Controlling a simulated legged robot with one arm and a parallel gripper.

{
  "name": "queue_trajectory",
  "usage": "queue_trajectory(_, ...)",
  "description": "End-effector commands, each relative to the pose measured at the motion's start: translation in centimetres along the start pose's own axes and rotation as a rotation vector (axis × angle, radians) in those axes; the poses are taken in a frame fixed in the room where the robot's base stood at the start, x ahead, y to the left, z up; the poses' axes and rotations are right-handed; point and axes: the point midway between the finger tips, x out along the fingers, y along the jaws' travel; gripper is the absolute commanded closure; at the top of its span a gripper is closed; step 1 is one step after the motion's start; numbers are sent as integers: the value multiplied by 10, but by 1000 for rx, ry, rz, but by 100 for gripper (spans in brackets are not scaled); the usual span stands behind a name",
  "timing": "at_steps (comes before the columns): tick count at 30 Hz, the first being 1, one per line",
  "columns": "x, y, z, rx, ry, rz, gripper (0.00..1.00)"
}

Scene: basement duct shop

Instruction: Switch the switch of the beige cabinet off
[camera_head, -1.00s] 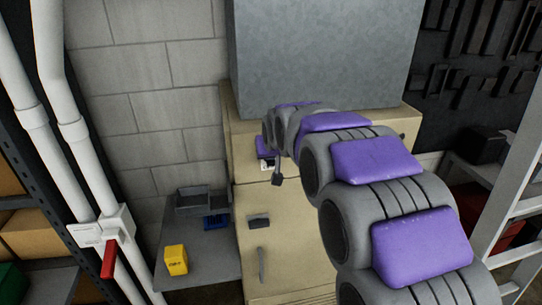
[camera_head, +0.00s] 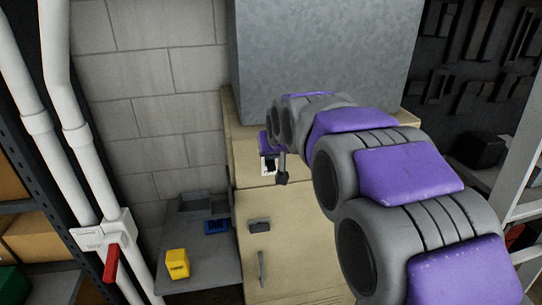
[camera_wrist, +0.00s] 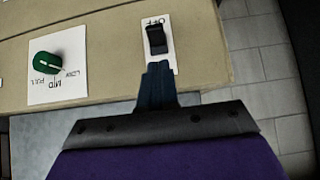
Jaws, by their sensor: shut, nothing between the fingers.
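The beige cabinet (camera_head: 300,225) stands in the middle of the head view, partly behind my arm. In the wrist view its panel (camera_wrist: 110,30) carries a black rocker switch (camera_wrist: 157,38) on a white plate (camera_wrist: 167,58). The letters OFF stand upside down at the plate's top edge. My gripper (camera_wrist: 157,72) is shut and empty, with its fingertips at the switch's lower end in that picture. I cannot tell whether they touch it or which way the rocker is set. The white plate (camera_head: 268,168) shows small in the head view beside my gripper's purple body.
A green knob (camera_wrist: 57,66) on a white plate sits left of the switch. A grey metal block (camera_head: 320,55) stands on the cabinet. A low table with a yellow box (camera_head: 177,263) and a blue item (camera_head: 216,226) is at left, near white pipes with a red lever (camera_head: 111,263).

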Motion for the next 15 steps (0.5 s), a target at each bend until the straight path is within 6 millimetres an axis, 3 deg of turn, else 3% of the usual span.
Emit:
queue_trajectory(3, -21, 1, -4, 1, 4, 1, 100)
queue_trajectory(6, -29, 2, -4, 1, 0, 1, 100)
queue_trajectory(15, -31, 2, -4, 1, -3, 1, 100)
